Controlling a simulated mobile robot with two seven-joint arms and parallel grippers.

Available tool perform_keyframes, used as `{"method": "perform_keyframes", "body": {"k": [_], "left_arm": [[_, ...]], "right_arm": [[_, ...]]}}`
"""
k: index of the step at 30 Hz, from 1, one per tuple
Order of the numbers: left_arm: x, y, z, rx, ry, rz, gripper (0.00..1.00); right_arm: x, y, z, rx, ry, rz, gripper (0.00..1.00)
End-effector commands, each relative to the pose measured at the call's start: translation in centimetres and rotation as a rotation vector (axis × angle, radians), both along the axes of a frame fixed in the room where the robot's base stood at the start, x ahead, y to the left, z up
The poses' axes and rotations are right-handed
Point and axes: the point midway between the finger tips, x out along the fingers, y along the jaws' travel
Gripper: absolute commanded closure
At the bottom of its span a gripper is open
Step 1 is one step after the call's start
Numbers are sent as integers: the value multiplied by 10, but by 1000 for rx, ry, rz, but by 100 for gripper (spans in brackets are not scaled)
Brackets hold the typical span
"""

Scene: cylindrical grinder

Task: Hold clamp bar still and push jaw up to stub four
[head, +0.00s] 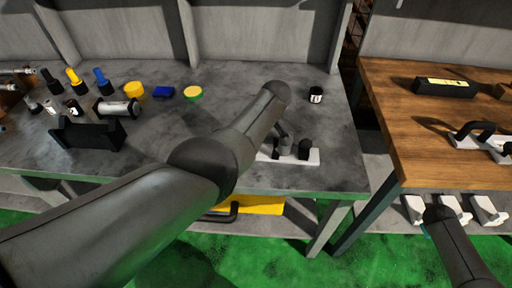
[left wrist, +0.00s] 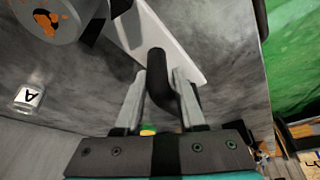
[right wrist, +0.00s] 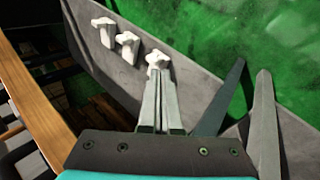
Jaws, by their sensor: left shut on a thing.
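A white bar (head: 314,157) with black parts, which looks like the clamp bar, lies on the grey bench, partly hidden by my left arm. In the left wrist view, my left gripper (left wrist: 160,88) is shut on the black handle (left wrist: 158,62) of this white bar (left wrist: 180,42). In the right wrist view, my right gripper (right wrist: 158,78) has its fingers together, pointing at the nearest of three white jaw-like blocks (right wrist: 157,58). I cannot tell whether it touches that block. These blocks also show at the right of the head view (head: 415,208). No numbered stub is readable.
A wooden table (head: 395,85) stands to the right, with another white piece with a black handle (head: 480,130) and a black box (head: 444,87). Bottles, a yellow pot (head: 134,90) and a black holder (head: 88,135) fill the bench's left.

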Motion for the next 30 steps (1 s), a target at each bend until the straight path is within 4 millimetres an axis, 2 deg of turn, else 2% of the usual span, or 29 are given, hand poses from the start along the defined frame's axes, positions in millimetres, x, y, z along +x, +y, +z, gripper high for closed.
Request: {"method": "perform_keyframes", "body": {"k": [1, 3, 9, 13, 17, 18, 20, 24, 30], "left_arm": [[0, 0, 1, 2, 1, -4, 100], [0, 0, 1, 2, 1, -5, 100], [0, 0, 1, 2, 1, -5, 100], [0, 0, 1, 2, 1, -5, 100], [0, 0, 0, 2, 1, -5, 100], [0, 0, 0, 2, 1, -5, 100], [0, 0, 0, 2, 1, -5, 100], [0, 0, 1, 2, 1, -4, 100], [0, 0, 0, 3, 0, -4, 100]], "right_arm": [[15, -14, 22, -28, -21, -11, 100], [30, -29, 50, -60, -41, -28, 100], [67, -68, 134, -144, -108, -87, 100], [84, -87, 194, -185, -159, -136, 100], [100, -95, 257, -202, -226, -196, 100], [106, -91, 276, -193, -253, -215, 100], [120, -69, 292, -142, -293, -237, 100], [145, -2, 272, 3, -318, -234, 100], [170, 90, 240, 183, -322, -208, 100]]}}
